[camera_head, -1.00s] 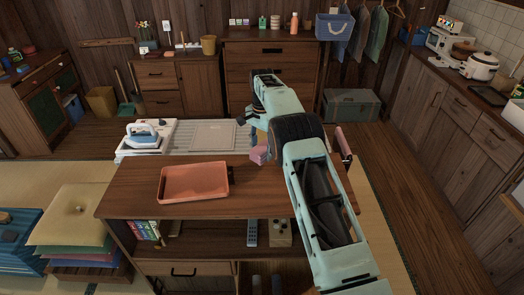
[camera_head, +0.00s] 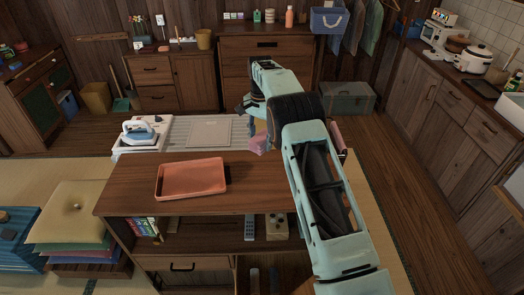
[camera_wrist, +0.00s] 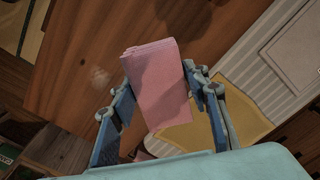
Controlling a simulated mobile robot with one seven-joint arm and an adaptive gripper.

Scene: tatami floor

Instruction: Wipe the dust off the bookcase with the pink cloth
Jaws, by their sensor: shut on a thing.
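The bookcase (camera_head: 270,190) stands in front of me, its wooden top running across the middle of the head view. The folded pink cloth (camera_head: 259,145) is at the far edge of that top, partly hidden by my arm. In the wrist view, my gripper (camera_wrist: 160,78) is shut on the pink cloth (camera_wrist: 160,95), which hangs between its two fingers over the bookcase top (camera_wrist: 75,45). I cannot tell whether the cloth touches the wood. A faint pale smudge, like dust (camera_wrist: 98,78), shows on the wood left of the cloth.
An orange-red tray (camera_head: 190,180) sits on the top's left half. Behind the bookcase is a striped pale board (camera_head: 180,133) with an iron (camera_head: 140,130) at its left end. A yellow flat thing (camera_wrist: 250,118) lies below the edge.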

